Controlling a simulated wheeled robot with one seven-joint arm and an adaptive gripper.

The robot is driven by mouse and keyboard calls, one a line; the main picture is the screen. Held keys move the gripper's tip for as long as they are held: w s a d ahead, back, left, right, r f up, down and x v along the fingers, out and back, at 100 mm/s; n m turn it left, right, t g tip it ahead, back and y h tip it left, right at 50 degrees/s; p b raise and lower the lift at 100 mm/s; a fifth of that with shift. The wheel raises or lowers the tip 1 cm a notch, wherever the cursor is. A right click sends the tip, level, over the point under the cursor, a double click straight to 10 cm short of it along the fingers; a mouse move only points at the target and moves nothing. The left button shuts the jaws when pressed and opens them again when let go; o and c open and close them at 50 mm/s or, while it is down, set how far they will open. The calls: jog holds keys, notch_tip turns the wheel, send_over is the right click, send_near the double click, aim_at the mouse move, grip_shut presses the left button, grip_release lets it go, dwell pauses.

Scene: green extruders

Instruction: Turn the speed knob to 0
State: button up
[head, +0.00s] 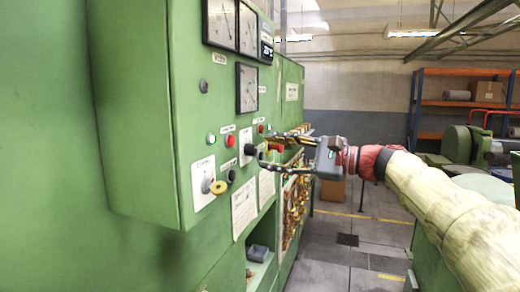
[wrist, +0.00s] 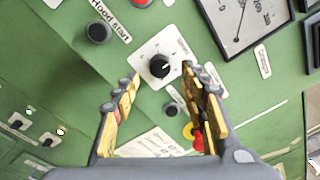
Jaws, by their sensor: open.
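A black round knob (wrist: 159,66) sits on a white square dial plate (wrist: 147,50) in the wrist view; its white pointer mark points to the upper right. I take it for the speed knob, but its label is too small to read. In the head view the same black knob (head: 250,149) is on the green panel, just left of my fingertips. My gripper (head: 265,148) is open and faces the panel from the right. In the wrist view my gripper's (wrist: 158,76) two yellow-padded fingers stand on either side below the knob, with nothing between them, apparently not touching it.
A black button (wrist: 97,32) beside a "Hood start" label is left of the dial. A red-and-yellow control (wrist: 195,132) is partly behind the right finger. Gauges (head: 247,88) are above on the cabinet. Another knob (head: 207,185) is lower left. The aisle floor (head: 375,228) is open.

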aim_at(255, 150)
jog(key=x, duration=0.2)
jog(key=shift+a+r, duration=0.15)
jog(key=shift+a, duration=0.3)
jog(key=shift+w+a+p, duration=0.3)
jog(key=shift+w+a, duration=0.05)
jog(key=shift+a, duration=0.3)
jog(key=shift+c, duration=0.2)
grip_shut()
